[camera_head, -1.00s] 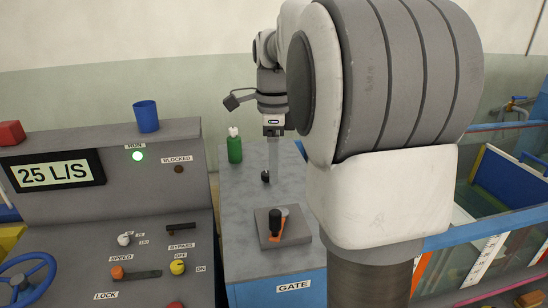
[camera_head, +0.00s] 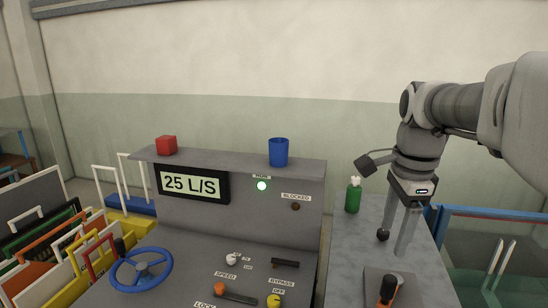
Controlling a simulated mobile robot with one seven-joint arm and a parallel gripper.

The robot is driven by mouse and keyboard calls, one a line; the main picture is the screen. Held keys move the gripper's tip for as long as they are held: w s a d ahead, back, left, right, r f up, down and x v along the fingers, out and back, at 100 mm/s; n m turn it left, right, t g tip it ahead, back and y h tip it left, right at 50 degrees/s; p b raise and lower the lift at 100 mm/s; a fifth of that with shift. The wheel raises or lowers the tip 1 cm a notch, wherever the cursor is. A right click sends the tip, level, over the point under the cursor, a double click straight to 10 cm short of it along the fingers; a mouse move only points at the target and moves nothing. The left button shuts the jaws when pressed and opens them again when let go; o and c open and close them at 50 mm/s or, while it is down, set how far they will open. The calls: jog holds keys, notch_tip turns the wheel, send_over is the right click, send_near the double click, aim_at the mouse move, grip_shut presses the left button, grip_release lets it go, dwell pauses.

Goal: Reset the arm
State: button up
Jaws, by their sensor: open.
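My gripper (camera_head: 393,243) points down at the right of the head view. Its two long grey fingers stand apart with nothing between them. It hangs over the grey bench top (camera_head: 350,262), behind a plate with an orange and black gate lever (camera_head: 388,287). A small black knob (camera_head: 382,235) shows at the left fingertip; I cannot tell whether they touch. My arm comes in from the right edge.
The control console (camera_head: 250,220) reads 25 L/S with a green lamp lit. A blue cup (camera_head: 278,152) and red block (camera_head: 166,145) sit on its ledge. A green bottle (camera_head: 353,196) stands left of my gripper. A blue handwheel (camera_head: 141,269) is lower left. Glass flume (camera_head: 490,245) lies right.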

jog(key=s+a+f+n+t, duration=0.2)
jog(key=s+a+n, duration=0.2)
jog(key=s+n, duration=0.3)
jog(key=s+a+f+n+t, duration=0.2)
jog(key=s+a+n, duration=0.3)
jog(key=n, duration=0.6)
jog(key=s+f, duration=0.1)
jog(key=s, duration=0.1)
jog(key=shift+s+f, duration=0.15)
jog(key=shift+s, duration=0.2)
dwell(3.1)
jog(key=c, duration=0.3)
jog(key=shift+d, duration=0.15)
jog(key=shift+d, duration=0.1)
